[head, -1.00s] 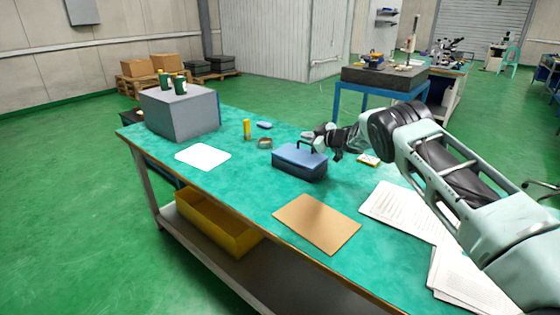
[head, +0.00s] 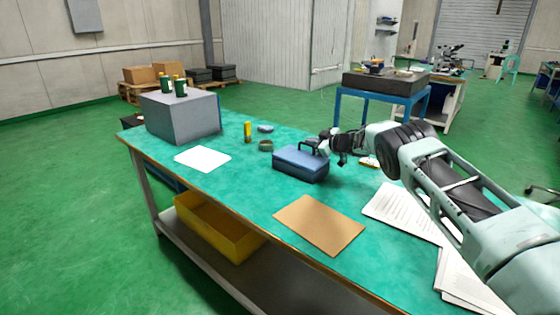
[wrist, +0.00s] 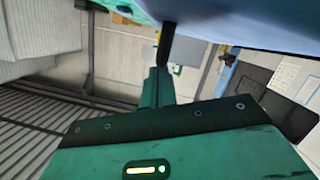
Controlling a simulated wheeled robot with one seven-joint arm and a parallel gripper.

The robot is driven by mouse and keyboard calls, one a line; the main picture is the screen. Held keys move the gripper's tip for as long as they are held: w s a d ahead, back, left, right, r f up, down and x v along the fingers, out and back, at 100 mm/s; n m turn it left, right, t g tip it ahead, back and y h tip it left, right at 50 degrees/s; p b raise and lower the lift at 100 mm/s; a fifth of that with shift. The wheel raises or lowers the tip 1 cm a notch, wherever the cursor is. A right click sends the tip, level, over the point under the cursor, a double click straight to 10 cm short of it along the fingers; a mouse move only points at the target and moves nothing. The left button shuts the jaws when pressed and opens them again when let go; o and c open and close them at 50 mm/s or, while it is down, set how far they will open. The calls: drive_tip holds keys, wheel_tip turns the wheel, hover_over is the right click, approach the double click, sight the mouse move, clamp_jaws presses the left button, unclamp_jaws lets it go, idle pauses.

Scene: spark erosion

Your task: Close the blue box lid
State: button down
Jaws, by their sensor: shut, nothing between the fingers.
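The blue box (head: 299,164) sits on the green tabletop, with a dark handle on top. Its lid looks down flat on the body in the head view; I cannot tell whether a small gap is left. My gripper (head: 321,147) is at the back right of the box, close to its top edge and handle; I cannot tell whether it touches. In the wrist view the fingers (wrist: 166,42) are together with nothing between them. A blue surface (wrist: 255,22), likely the box, is close above and right of the fingertips.
On the table (head: 245,190) are a brown sheet (head: 320,224), papers (head: 400,212), a white sheet (head: 203,159), a yellow cylinder (head: 248,131), a round tin (head: 265,146) and a grey block (head: 181,117). The tabletop in front of the box is partly clear.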

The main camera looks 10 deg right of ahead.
drive_tip(key=shift+v, duration=0.75)
drive_tip(key=b+v, duration=0.1)
drive_tip(key=v, duration=1.5)
drive_tip(key=shift+f, duration=0.1)
